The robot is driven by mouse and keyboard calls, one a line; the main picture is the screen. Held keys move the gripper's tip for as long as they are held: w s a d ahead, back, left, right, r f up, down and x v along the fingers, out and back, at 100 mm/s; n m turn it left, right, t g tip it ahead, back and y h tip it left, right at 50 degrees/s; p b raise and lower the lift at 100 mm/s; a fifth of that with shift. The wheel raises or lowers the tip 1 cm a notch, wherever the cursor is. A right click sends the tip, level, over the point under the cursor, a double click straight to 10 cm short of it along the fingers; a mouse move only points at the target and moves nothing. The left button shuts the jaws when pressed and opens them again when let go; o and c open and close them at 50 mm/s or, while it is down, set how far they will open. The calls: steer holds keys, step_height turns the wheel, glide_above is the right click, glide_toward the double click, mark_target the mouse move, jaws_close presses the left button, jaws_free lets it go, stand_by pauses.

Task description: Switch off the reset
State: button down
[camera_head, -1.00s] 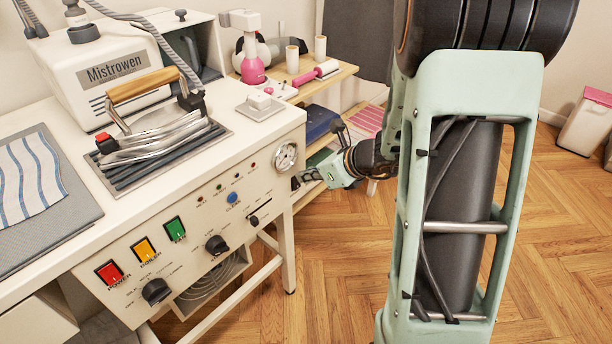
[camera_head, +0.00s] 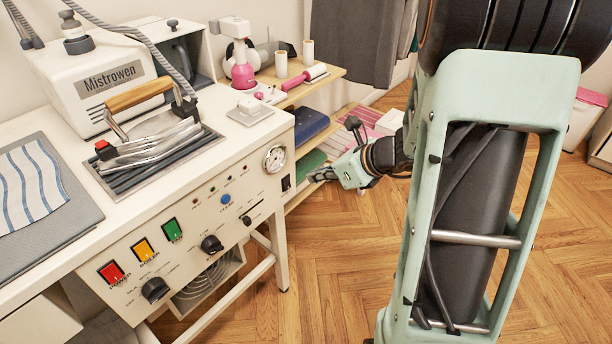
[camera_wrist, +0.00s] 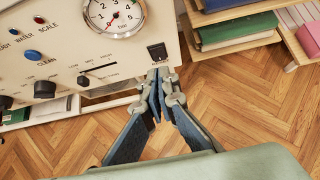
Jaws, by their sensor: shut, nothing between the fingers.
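A small black rocker switch (camera_head: 286,184) sits at the right end of the cream control panel (camera_head: 180,250), below the round gauge (camera_head: 275,159). It also shows in the wrist view (camera_wrist: 157,52), just beyond my fingertips. I cannot read a reset label or tell which way the rocker is tilted. My gripper (camera_head: 313,178) is to the right of the panel in the head view, with a gap between it and the switch. In the wrist view my gripper (camera_wrist: 162,76) has its fingers together, empty, slightly below the switch.
The panel also holds red (camera_head: 111,272), yellow (camera_head: 143,249) and green (camera_head: 172,229) switches, black knobs and a blue button (camera_head: 225,199). A metal iron (camera_head: 150,140) rests on the table. Shelves with folded cloth (camera_head: 311,122) stand behind my gripper.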

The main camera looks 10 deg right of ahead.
steer(key=v, duration=0.1)
steer(key=p+v, duration=0.1)
steer(key=v, duration=0.3)
steer(key=shift+w+a+r, duration=0.15)
steer(key=shift+w+r, duration=0.05)
steer(key=shift+r, duration=0.25)
